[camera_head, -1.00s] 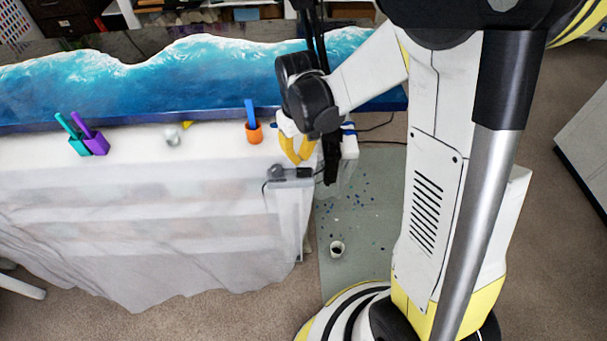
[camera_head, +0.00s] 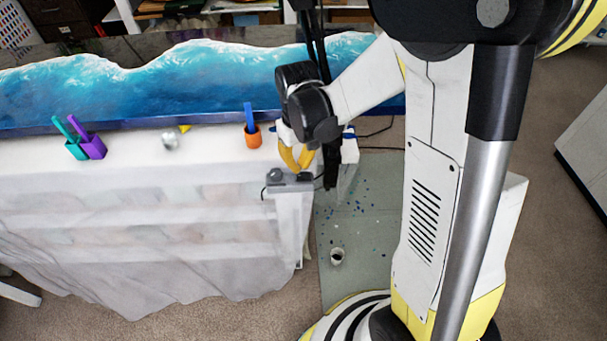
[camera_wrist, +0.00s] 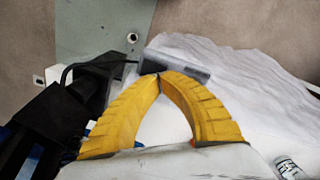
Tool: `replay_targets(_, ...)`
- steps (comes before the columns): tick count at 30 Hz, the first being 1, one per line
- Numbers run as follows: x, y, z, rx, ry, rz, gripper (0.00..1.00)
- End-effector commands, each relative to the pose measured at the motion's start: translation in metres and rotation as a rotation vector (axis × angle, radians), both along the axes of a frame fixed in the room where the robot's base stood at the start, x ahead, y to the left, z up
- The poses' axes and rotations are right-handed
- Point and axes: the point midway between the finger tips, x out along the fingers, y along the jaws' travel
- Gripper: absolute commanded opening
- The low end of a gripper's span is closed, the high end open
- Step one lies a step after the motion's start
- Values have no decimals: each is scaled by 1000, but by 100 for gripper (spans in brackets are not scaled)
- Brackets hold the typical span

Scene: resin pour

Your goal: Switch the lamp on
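My gripper (camera_head: 299,170) has yellow fingers and hangs at the right end of the white-covered table. In the wrist view its fingertips (camera_wrist: 160,76) meet, with nothing visible between them. A small grey box (camera_head: 290,183) with dark parts on top sits at the table's front right corner, just below the fingertips. It also shows in the wrist view (camera_wrist: 180,66), right by the tips; I cannot tell whether they touch it. A black upright fixture (camera_head: 331,165), perhaps the lamp, stands behind my gripper, partly hidden. I cannot see whether any light is on.
A blue wave panel (camera_head: 150,85) lies along the back of the table. An orange cup (camera_head: 253,138), a teal cup (camera_head: 76,150) and a purple cup (camera_head: 94,149) stand in front of it.

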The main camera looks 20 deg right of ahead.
Motion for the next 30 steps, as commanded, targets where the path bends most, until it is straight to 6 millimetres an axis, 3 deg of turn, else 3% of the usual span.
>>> replay_targets(30, 0, 0, -6, 0, 0, 0, 0)
